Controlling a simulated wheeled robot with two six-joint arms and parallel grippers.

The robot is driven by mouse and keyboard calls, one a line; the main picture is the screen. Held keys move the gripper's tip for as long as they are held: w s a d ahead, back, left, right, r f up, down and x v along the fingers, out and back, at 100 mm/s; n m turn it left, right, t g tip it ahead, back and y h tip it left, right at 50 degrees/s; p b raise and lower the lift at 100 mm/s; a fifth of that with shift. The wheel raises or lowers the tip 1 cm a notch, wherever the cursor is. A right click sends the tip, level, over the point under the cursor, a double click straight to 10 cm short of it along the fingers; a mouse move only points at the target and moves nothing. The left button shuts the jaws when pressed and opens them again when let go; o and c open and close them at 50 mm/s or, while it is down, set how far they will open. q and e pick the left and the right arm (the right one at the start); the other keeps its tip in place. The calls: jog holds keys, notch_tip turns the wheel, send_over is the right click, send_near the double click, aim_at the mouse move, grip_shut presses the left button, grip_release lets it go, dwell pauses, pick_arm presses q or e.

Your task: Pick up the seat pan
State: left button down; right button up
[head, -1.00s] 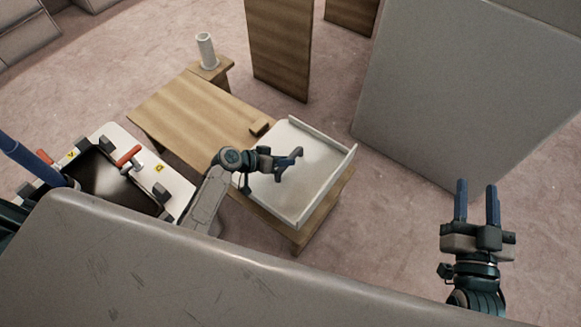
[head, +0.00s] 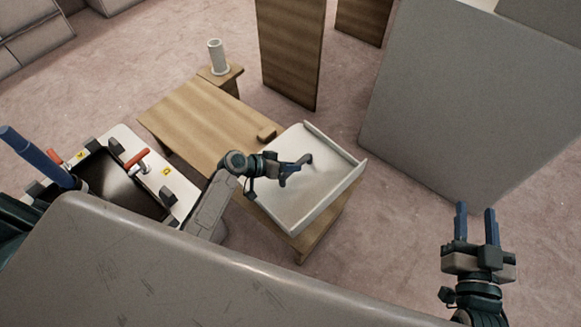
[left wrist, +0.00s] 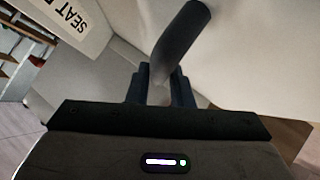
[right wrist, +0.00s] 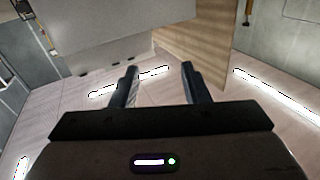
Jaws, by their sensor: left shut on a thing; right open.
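The seat pan (head: 325,180) is a white, shallow tray with raised edges, on the right end of a wooden bench (head: 185,120). A dark curved handle (head: 306,158) stands up from it. My left gripper (head: 293,168) is over the pan, shut on this handle. In the left wrist view the handle (left wrist: 182,38) rises between the fingers (left wrist: 160,85), and part of a "SEAT" label (left wrist: 66,14) shows on a white edge. I cannot tell any gap between pan and bench. My right gripper (head: 476,225) is open and empty, far right of the pan; its fingers (right wrist: 160,75) are apart.
A large grey panel (head: 465,100) stands behind on the right, and an upright wooden board (head: 290,50) behind the bench. A white unit with red handles (head: 160,185) is at left. A grey surface (head: 150,265) crosses the foreground.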

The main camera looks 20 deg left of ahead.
pick_arm(q)
jog(key=shift+r, duration=1.3)
jog(key=a, duration=0.9)
jog(key=s+a+r, duration=0.1)
jog(key=a, duration=0.4)
jog(key=shift+s+a, duration=0.1)
jog(key=shift+a, duration=0.05)
jog(key=shift+a+r+b, duration=0.15)
jog(key=shift+a+b, duration=0.15)
jog(key=shift+a, duration=0.45)
pick_arm(e)
jog(key=shift+w+d+r+t, duration=0.15)
jog(key=shift+r+t, duration=0.3)
jog(key=shift+r, duration=0.25)
jog(key=shift+w+a+r+t, duration=0.1)
jog(key=shift+r+t, duration=0.35)
jog(key=shift+r, duration=0.25)
